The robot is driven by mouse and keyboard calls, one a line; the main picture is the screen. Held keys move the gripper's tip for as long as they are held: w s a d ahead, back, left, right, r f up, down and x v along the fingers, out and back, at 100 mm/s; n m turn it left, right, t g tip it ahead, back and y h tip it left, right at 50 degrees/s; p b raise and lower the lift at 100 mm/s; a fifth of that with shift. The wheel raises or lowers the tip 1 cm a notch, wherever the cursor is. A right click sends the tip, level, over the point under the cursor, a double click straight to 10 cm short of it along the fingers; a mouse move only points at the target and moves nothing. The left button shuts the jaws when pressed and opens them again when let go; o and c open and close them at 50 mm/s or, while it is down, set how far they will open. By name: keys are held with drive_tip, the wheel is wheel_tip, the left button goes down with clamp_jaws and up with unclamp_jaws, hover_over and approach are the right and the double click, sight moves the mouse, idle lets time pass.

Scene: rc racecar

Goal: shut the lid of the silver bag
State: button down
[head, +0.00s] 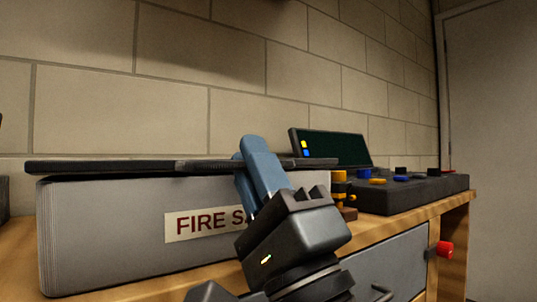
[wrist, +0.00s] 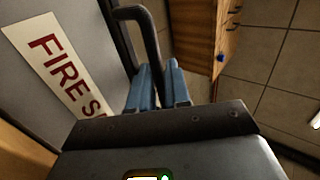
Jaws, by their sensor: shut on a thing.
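The silver bag (head: 110,232) is a grey, box-like case with a "FIRE S…" label on its front, standing on the wooden bench in the head view. Its dark lid (head: 110,166) lies almost level over the top; I cannot tell whether it touches the rim all along. My gripper (head: 251,146) is in front of the bag's right part and hides the end of the label. In the wrist view, the blue fingers of my gripper (wrist: 157,75) are shut on a black curved handle (wrist: 149,32) beside the bag's grey front (wrist: 80,30).
Right of the bag, a dark console (head: 415,194) with coloured knobs and a dark screen (head: 335,148) stand on the bench (head: 448,208). A small orange-and-black item (head: 340,190) stands close to my gripper. A red knob (head: 444,249) sticks out below. A block wall (head: 240,65) is behind.

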drive_tip(key=shift+w+a+f, duration=0.1)
drive_tip(key=shift+w+f, duration=0.05)
drive_tip(key=shift+f, duration=0.35)
drive_tip(key=c, duration=1.3)
unclamp_jaws()
drive_tip(key=shift+c, duration=0.2)
drive_tip(key=b+v, duration=0.3)
drive_tip(key=v, duration=0.4)
drive_tip(key=shift+s+d+f, duration=0.15)
drive_tip(key=shift+s+d, duration=0.05)
drive_tip(key=shift+s, duration=0.1)
